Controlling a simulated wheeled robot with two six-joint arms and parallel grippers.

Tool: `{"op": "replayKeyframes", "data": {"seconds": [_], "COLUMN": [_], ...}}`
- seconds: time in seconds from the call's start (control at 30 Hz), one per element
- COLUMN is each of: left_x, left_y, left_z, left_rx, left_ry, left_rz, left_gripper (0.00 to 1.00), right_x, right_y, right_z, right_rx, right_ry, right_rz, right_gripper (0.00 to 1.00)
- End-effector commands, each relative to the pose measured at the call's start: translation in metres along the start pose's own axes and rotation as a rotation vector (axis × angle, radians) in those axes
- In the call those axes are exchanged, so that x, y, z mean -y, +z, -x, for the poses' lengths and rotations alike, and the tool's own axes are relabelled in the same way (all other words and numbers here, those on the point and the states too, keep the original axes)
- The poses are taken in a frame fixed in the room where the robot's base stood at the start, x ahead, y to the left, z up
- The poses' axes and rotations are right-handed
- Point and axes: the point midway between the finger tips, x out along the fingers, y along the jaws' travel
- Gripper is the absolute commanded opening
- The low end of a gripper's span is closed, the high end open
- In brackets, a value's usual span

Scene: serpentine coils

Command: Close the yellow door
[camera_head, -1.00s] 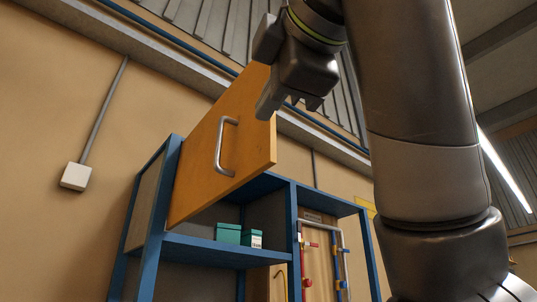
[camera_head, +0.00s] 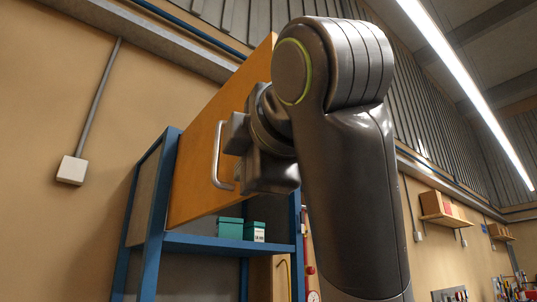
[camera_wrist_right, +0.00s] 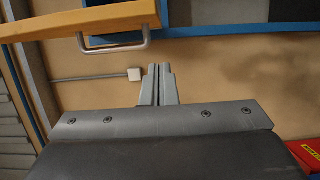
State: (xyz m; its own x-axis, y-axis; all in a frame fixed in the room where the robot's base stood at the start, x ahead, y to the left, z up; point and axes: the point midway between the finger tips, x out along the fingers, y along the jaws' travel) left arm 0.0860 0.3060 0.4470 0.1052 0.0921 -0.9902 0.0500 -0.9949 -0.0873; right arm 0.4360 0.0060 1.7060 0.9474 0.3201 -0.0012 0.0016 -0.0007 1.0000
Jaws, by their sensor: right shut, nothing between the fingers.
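The yellow door (camera_head: 200,125) stands open at the upper left of the blue cabinet, swung out from its frame. In the right wrist view the door's edge (camera_wrist_right: 75,22) and handle (camera_wrist_right: 115,45) cross the upper left. My right gripper (camera_head: 236,134) is beside the handle in the head view, in front of the door's right part, which it hides. In the right wrist view its fingers (camera_wrist_right: 159,84) are together and empty, a little apart from the handle. I cannot tell whether the gripper touches the door. My left gripper is not in view.
The blue cabinet (camera_head: 152,200) holds teal boxes (camera_head: 230,228) on its shelf. A red box (camera_wrist_right: 308,155) shows low right in the right wrist view. Wall shelves with boxes (camera_head: 445,210) are far right.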

Motion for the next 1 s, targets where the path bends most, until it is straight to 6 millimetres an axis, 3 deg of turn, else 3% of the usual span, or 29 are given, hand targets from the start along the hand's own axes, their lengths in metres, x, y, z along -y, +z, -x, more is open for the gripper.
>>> {"op": "replayKeyframes", "data": {"seconds": [0.07,0.2,0.33,0.87,1.0], "left_x": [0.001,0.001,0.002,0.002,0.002], "left_y": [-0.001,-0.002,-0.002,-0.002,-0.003], "left_z": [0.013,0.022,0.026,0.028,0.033], "left_rx": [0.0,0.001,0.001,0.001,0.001], "left_ry": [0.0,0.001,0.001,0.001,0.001], "left_rz": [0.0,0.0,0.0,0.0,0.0], "left_gripper": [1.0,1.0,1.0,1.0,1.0], "right_x": [-0.004,-0.003,-0.002,0.0,-0.002], "right_y": [0.0,0.024,0.035,0.04,0.05], "right_z": [-0.013,-0.017,-0.019,-0.021,-0.026], "right_rx": [-0.002,0.003,0.001,-0.004,-0.02], "right_ry": [-0.003,0.001,0.002,0.001,0.001], "right_rz": [0.001,-0.001,0.0,0.001,0.0], "right_gripper": [0.0,0.0,0.0,0.0,0.0]}}
